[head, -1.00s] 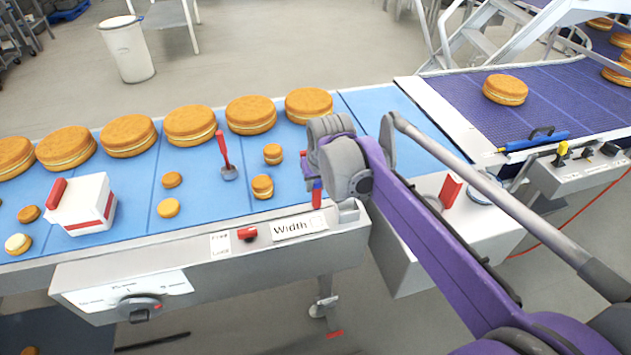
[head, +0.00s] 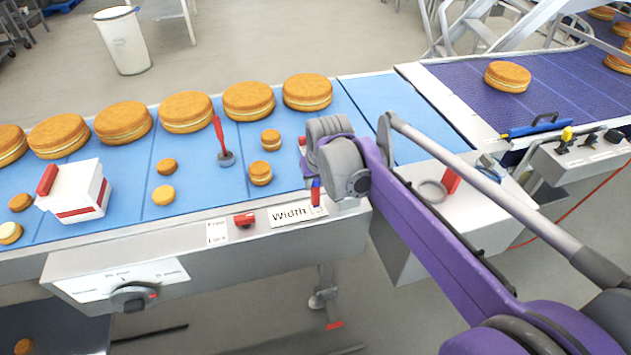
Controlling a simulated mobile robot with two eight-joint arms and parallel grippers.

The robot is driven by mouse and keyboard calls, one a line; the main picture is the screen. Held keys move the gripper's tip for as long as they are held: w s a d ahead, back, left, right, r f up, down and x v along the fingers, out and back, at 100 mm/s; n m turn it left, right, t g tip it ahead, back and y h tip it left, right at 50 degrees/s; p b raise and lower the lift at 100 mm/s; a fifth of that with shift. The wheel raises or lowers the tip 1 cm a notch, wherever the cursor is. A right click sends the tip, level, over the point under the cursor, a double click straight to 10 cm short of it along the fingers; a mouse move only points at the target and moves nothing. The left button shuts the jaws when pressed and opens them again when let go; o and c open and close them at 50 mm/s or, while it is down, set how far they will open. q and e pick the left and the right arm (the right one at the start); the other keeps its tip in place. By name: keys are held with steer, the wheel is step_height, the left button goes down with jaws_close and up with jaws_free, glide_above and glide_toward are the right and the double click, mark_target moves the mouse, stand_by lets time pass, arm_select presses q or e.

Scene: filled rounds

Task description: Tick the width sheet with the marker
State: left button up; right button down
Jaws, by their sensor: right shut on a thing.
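The width sheet (head: 289,213) is a small white label reading "Width" on the front rail of the blue conveyor, with a box at its right end. Any mark in the box is too small to tell. My left gripper is not in view.
Several filled rounds (head: 186,112) lie along the blue belt (head: 200,180), with smaller ones nearer. A red-handled tool (head: 219,140), a white and red box (head: 75,190) and a red lock knob (head: 244,220) are left of the sheet. A dial (head: 134,297) is on the front panel.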

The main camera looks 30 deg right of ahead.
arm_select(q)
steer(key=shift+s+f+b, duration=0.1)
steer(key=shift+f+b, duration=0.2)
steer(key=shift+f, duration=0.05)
arm_select(e)
steer(key=shift+f, duration=0.55)
stand_by(1.2)
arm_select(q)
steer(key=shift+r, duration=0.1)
arm_select(e)
steer(key=shift+r+p, duration=2.35)
steer(key=shift+r, duration=1.15)
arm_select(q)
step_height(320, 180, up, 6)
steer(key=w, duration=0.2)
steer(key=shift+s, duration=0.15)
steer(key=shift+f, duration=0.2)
